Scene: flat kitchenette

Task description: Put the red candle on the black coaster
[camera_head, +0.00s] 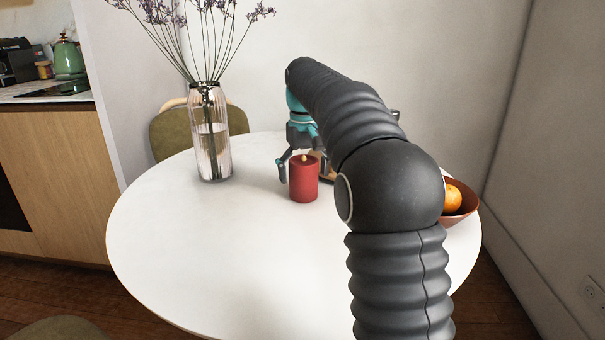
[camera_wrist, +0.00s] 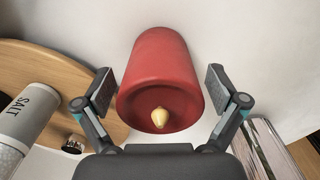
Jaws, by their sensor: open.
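The red candle (camera_head: 304,180) stands upright on the white round table, near its far middle. In the wrist view the candle (camera_wrist: 160,70) sits between the two fingers, its pale flame-shaped tip facing the camera. My gripper (camera_head: 301,167) is at the candle, coming from its far side. In the wrist view my gripper (camera_wrist: 160,88) is open, with a finger on either side of the candle and visible gaps on both sides. I do not see the black coaster in either view; my arm covers part of the table.
A glass vase (camera_head: 212,150) with dried flowers stands left of the candle. A bowl (camera_head: 462,206) with an orange (camera_head: 452,199) is at the right edge. The table's (camera_head: 210,260) front left is clear.

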